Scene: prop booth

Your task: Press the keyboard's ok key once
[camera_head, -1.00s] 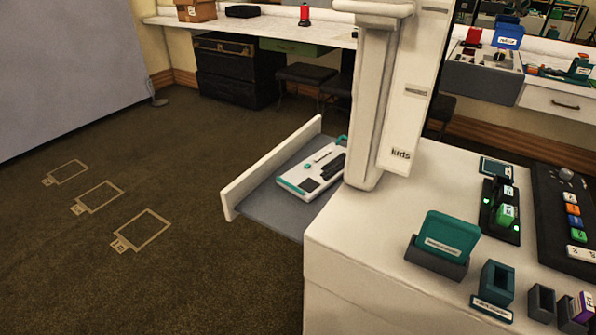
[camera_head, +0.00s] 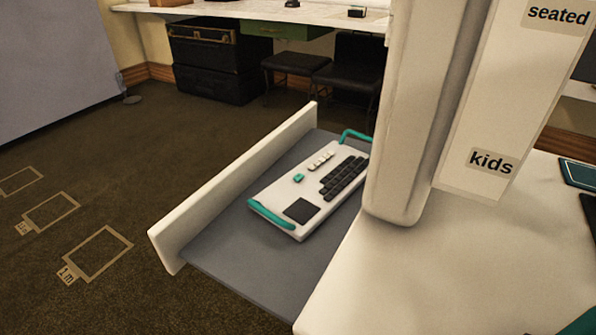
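The keyboard (camera_head: 278,207) is a white slab with teal handles at its near-left and far-right ends. It lies flat on a grey side shelf (camera_head: 240,262). It carries a block of black keys (camera_head: 343,178), a row of small white keys (camera_head: 321,160), a single teal key (camera_head: 298,178) and a dark square pad (camera_head: 302,209). No lettering is readable, so I cannot tell which key is ok. The white column hides a little of the keyboard's right end. Neither of my grippers is in view.
A raised white board (camera_head: 240,185) edges the shelf's left side. A white column (camera_head: 412,110) with a panel marked "kids" and "seated" stands right of the keyboard, on a white counter (camera_head: 430,270). Open floor with taped outlines lies left. Stools and trunks stand behind.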

